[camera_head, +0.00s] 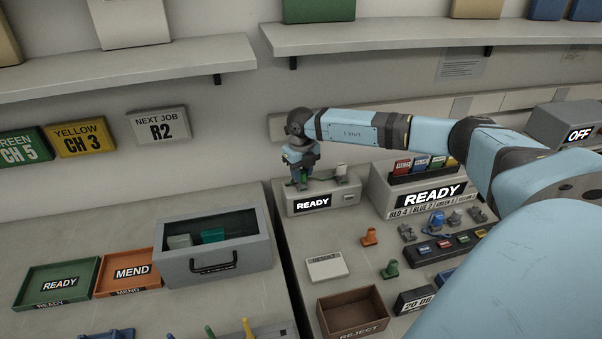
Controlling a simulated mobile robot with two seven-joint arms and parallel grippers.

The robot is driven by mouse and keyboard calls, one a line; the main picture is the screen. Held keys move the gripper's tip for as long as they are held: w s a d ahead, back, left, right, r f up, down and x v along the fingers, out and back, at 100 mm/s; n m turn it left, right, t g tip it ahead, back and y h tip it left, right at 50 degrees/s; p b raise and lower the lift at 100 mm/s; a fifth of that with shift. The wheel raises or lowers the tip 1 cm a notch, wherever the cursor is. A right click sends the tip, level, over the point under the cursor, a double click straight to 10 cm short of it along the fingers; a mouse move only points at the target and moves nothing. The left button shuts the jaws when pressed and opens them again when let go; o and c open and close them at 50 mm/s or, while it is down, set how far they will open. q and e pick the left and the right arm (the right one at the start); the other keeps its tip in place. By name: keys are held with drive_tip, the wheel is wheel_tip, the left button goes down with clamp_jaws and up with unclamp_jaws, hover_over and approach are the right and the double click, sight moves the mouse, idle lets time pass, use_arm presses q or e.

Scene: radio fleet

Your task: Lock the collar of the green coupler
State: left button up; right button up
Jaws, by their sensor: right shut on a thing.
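My right gripper (301,176) points down at the top of a grey box (325,203) with a lit READY sign. It is shut on a small green part (304,182), which looks like the green coupler and shows only in part between the fingers. The collar and its position are hidden by the fingers. A grey-white knob-like part (341,171) stands on the same box, just right of the gripper. My left gripper is not in view.
A green fitting (390,270) and an orange fitting (370,237) stand on the right bench. A brown REJECT box (352,309) is in front. A second READY unit (425,192) stands right of the gripper. A grey open drawer box (213,267) is at left. A shelf (430,33) runs above.

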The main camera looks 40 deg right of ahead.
drive_tip(key=shift+f+m, duration=0.1)
drive_tip(key=shift+m, duration=1)
drive_tip(key=shift+s+m+p, duration=0.1)
drive_tip(key=shift+m+p, duration=0.9)
drive_tip(key=shift+m, duration=0.2)
drive_tip(key=shift+m+p, duration=0.3)
drive_tip(key=shift+m, duration=0.5)
drive_tip(key=shift+f+m, duration=0.1)
drive_tip(key=shift+m, duration=0.2)
